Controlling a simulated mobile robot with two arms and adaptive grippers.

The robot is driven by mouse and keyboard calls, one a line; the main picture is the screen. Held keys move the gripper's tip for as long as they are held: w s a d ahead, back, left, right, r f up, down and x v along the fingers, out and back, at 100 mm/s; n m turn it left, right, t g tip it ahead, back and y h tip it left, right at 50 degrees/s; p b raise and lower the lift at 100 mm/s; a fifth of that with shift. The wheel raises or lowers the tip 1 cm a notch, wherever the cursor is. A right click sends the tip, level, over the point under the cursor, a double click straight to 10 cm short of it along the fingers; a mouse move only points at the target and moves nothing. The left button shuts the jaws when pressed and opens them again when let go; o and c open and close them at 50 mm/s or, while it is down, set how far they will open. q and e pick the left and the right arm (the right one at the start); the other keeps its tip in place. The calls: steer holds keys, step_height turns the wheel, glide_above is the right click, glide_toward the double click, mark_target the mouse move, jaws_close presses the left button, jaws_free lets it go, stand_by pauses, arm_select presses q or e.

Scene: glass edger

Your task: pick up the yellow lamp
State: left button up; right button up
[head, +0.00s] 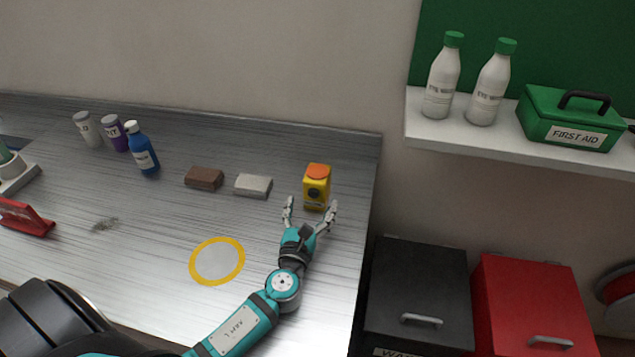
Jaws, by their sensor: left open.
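The yellow lamp (316,188) is a small upright yellow box with an orange top and a dark round spot on its front. It stands near the right end of the metal bench in the head view. My left gripper (310,209) is open, its two fingers spread toward the lamp's near side. The fingertips are close to the lamp's lower part; I cannot tell whether they touch it. My right gripper is not in view.
A grey block (253,186) and a brown block (204,178) lie left of the lamp. A blue bottle (142,150) stands farther left. A yellow ring marking (217,261) is on the bench (150,245). A shelf (425,135) holds white bottles and a green first aid box (570,118).

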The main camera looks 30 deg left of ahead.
mark_target(317, 185)
arm_select(q)
steer(key=x, duration=0.8)
steer(key=shift+p, duration=0.4)
steer(key=shift+s, duration=0.15)
steer(key=shift+c, duration=1.1)
steer(key=c, duration=1.1)
steer(key=shift+c, duration=1)
steer(key=shift+r, duration=0.1)
